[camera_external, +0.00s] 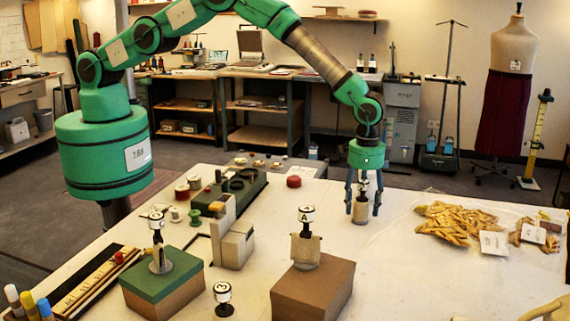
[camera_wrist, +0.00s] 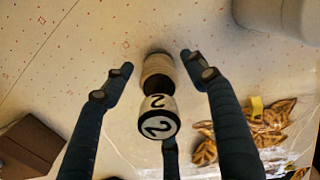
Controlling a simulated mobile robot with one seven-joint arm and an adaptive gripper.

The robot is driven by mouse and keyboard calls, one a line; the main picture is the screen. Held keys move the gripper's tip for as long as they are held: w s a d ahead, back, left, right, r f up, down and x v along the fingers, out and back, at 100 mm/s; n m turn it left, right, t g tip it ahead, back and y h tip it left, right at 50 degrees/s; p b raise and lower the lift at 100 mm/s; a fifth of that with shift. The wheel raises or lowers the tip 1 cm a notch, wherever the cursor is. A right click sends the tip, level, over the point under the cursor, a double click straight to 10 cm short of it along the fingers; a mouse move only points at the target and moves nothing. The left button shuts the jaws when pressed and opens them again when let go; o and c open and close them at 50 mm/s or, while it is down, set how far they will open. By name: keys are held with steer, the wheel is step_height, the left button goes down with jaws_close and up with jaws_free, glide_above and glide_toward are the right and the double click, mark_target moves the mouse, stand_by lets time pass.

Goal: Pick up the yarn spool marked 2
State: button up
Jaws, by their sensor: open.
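The yarn spool marked 2 (camera_wrist: 158,95) stands between the spread fingers of my gripper (camera_wrist: 155,80) in the wrist view. Its round white top with a black 2 faces the camera, and its beige yarn body is behind the top. In the external view the same spool (camera_external: 361,208) stands on the white table under my gripper (camera_external: 362,200), with fingers on both sides of it. The gripper is open, and gaps show between the fingers and the spool in the wrist view.
Spool A (camera_external: 306,240) stands on a brown box (camera_external: 312,288), and spool C (camera_external: 158,250) on a green-topped box (camera_external: 160,285). Spool 3 (camera_external: 223,298) stands at the front. Yellow-tan pieces (camera_external: 455,222) lie right of my gripper. The table (camera_external: 400,275) is clear at front centre-right.

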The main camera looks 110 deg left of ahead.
stand_by(0.5)
jaws_close()
steer(key=shift+r, duration=0.1)
steer(key=shift+r+b, duration=0.35)
steer(key=shift+r, duration=0.75)
steer(key=s+r+b, duration=0.2)
steer(key=s, duration=1.4)
steer(key=shift+a+r, duration=0.15)
steer(key=shift+r, duration=0.1)
